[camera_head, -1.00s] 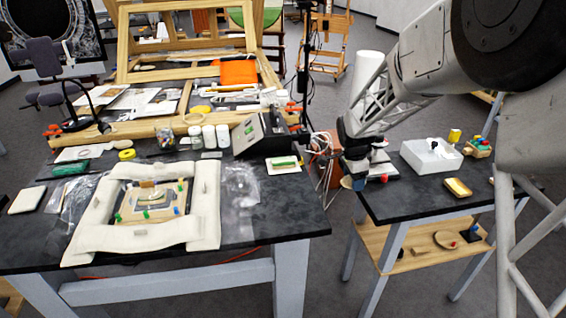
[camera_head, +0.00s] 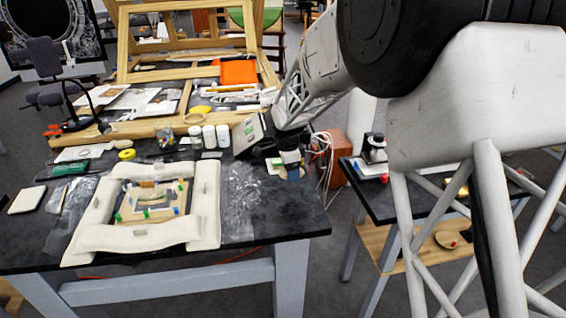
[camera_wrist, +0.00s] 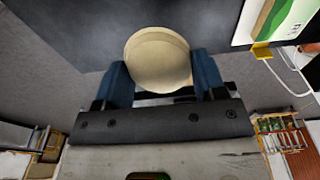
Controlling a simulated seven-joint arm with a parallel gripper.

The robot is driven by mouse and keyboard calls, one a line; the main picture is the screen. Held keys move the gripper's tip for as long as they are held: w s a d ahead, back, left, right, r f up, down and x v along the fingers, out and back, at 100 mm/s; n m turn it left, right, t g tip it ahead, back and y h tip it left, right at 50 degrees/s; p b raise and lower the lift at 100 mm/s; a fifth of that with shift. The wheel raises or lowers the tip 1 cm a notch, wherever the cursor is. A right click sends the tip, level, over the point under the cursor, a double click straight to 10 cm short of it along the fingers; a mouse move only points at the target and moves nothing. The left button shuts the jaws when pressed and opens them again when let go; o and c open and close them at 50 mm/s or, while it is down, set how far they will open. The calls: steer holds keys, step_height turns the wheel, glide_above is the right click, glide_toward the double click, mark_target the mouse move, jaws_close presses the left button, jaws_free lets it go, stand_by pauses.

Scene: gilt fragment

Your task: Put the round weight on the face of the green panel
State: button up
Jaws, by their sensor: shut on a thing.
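The round weight (camera_wrist: 160,60) is a pale cream disc in the wrist view, held between the two blue fingers of my gripper (camera_wrist: 163,78). In the head view my gripper (camera_head: 292,172) is over the right end of the large dark table. The green panel (camera_wrist: 277,18) lies on a white backing at the top right of the wrist view, ahead and to the right of the held weight and apart from it. In the head view my gripper mostly covers the panel; only the left part of its pale backing (camera_head: 272,166) shows.
A cream padded frame (camera_head: 205,205) surrounds a clamped piece on the large table (camera_head: 285,222). White cables (camera_head: 324,150) hang beyond the table's right edge. A smaller table stands at right.

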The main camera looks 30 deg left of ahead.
steer(key=shift+w+a, duration=0.15)
steer(key=shift+w+a+f, duration=0.25)
steer(key=shift+w+a, duration=1.55)
steer(key=shift+w, duration=0.05)
steer(key=shift+w+a+f, duration=0.2)
steer(key=shift+w+a, duration=1.65)
steer(key=shift+w, duration=0.05)
steer(key=shift+w+a+f, duration=0.25)
steer(key=shift+w+a, duration=1.55)
steer(key=shift+w, duration=0.05)
steer(key=shift+f, duration=0.15)
steer(key=shift+f, duration=1.65)
steer(key=shift+f, duration=0.15)
steer(key=o, duration=1.1)
steer(key=shift+o, duration=0.2)
steer(key=shift+r, duration=0.2)
step_height(320, 180, up, 12)
steer(key=s+a, duration=0.1)
